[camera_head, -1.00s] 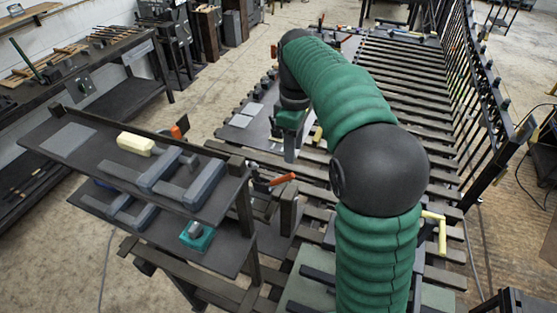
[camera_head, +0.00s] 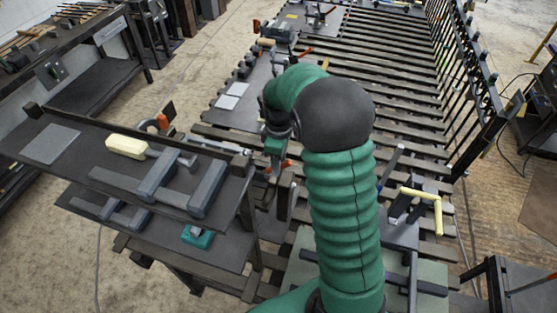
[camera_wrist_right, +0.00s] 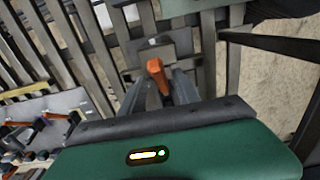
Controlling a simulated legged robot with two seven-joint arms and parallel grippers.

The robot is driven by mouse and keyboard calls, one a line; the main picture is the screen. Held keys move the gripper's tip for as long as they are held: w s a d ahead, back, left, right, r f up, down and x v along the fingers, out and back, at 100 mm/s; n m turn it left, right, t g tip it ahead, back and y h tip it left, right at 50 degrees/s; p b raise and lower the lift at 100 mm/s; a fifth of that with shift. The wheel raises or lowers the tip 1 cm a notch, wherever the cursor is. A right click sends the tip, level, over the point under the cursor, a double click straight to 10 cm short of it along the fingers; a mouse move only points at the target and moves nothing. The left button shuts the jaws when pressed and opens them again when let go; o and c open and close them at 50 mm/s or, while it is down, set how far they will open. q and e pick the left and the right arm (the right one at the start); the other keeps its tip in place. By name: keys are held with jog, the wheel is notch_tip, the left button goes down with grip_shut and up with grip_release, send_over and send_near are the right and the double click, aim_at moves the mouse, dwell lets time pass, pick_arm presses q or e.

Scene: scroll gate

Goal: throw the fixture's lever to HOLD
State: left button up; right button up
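An orange lever handle (camera_wrist_right: 158,75) shows in the right wrist view, between the two grey fingers of my right gripper (camera_wrist_right: 158,88). The fingers stand apart, with the handle in the gap; I cannot tell whether either touches it. The handle sits over a grey metal plate (camera_wrist_right: 165,48) on dark slats. In the head view my right gripper (camera_head: 275,158) points down beside the shelf unit, and a bit of the orange handle (camera_head: 287,165) shows by it. Much of the fixture is hidden by my arm. No HOLD marking is readable. My left gripper is not in view.
A two-tier dark shelf (camera_head: 75,155) at the left holds grey clamps and a yellow block (camera_head: 126,147). A yellow-handled clamp (camera_head: 425,200) stands right of my arm. The slatted bench (camera_head: 375,90) stretches away, with an upright rack (camera_head: 465,85) along its right.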

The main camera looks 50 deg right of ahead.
jog(key=shift+s+d+f, duration=0.15)
jog(key=shift+s+f, duration=0.05)
jog(key=shift+s, duration=0.05)
jog(key=shift+s+d, duration=0.3)
jog(key=shift+s, duration=0.15)
jog(key=shift+w+a, duration=0.3)
jog(key=shift+w, duration=0.05)
grip_shut()
jog(key=shift+d+r, duration=0.15)
dwell(0.4)
